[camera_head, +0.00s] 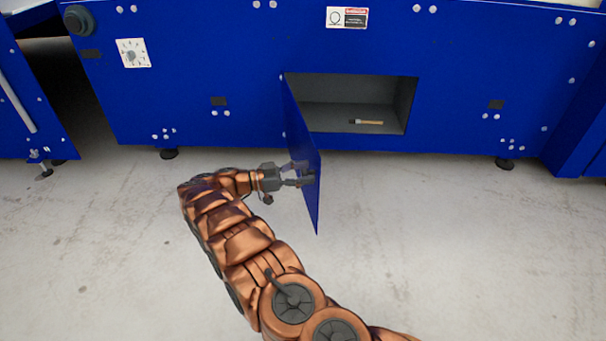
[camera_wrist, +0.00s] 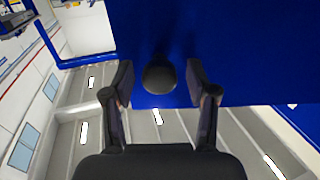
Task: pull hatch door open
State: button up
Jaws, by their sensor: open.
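The blue hatch door (camera_head: 302,150) stands swung out from the blue machine, hinged at the left side of a grey compartment (camera_head: 352,101). My gripper (camera_head: 304,174) is at the outer left face of the door, near its lower free end. In the wrist view the door (camera_wrist: 225,50) fills the upper middle, and its dark round knob (camera_wrist: 159,79) sits between the two fingers of my gripper (camera_wrist: 160,88). The fingers are open, with a gap on both sides of the knob. In the head view the knob is hard to make out behind the fingers.
A small object with a tan handle (camera_head: 368,122) lies inside the compartment. The blue machine (camera_head: 210,60) spans the back, with a black round knob (camera_head: 79,20) and a white dial (camera_head: 133,53) at left. The pale floor (camera_head: 450,240) right of the door is clear.

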notch_tip(320, 180, up, 9)
jog(key=shift+r, duration=0.2)
dwell(0.3)
